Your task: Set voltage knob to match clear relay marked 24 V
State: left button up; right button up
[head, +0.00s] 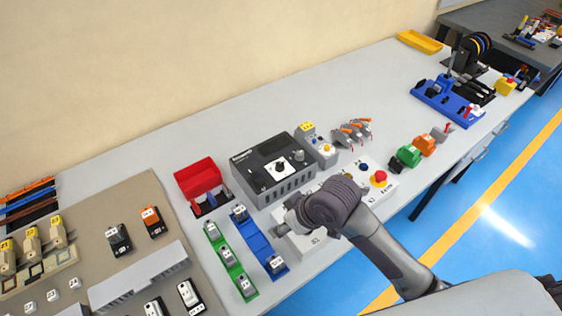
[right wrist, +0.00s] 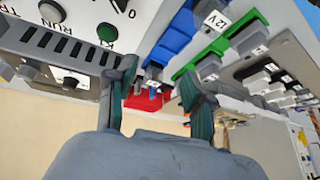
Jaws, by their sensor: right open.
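My right gripper (head: 287,226) reaches over the left end of the white control panel (head: 330,225) and hides part of it. In the right wrist view the gripper (right wrist: 160,85) is open, with nothing between its fingers. A black dial knob (right wrist: 107,6) on the panel, with a 0 mark beside it, is apart from the fingers at the top edge. Another knob on a white plate (head: 280,168) is on the dark grey box. Small relays stand on the tan board, one pale-topped (head: 190,293); their marks are too small to read. My left gripper is not in view.
The vented dark grey box (head: 262,188) stands close behind the panel. A red bin (head: 197,176), a blue rail (head: 257,245) and a green rail (head: 230,262) lie to the left. A red-topped button (head: 379,177) is at the panel's right.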

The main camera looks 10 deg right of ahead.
jog(key=w+d+r+n, duration=0.1)
jog(key=w+r, duration=0.3)
jog(key=w, duration=0.5)
jog(key=h, duration=0.1)
send_near(280, 164)
jog(key=shift+m, duration=0.3)
jog(key=p+x, duration=0.2)
jog(key=x, duration=0.7)
jog(key=shift+c, duration=0.2)
jog(key=shift+g, duration=0.3)
grip_shut()
